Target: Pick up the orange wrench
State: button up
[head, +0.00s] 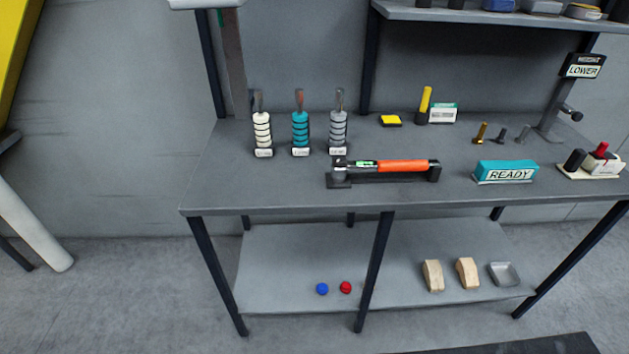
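The orange wrench (402,166) lies level in a dark holder (385,179) near the front edge of the grey workbench (235,188). It has a long orange handle pointing right and a dark head at its left end. A small green display shows on its body near the head. My gripper is not in the head view, and nothing touches the wrench apart from its holder.
An upper shelf (480,15) overhangs the back. The bench's left front is clear.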

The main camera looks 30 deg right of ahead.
aim_at(338, 175)
jog(key=z, duration=0.55)
jog(key=i+j+z, duration=0.25)
jog(key=j, duration=0.25)
jog(key=i+j+z, duration=0.1)
jog(key=j+z, duration=0.15)
jog(key=j, duration=0.25)
jog(key=j+z, duration=0.2)
jog(key=j, duration=0.3)
jog(key=i+j+z, duration=0.1)
jog(key=j+z, duration=0.15)
jog(key=j, duration=0.35)
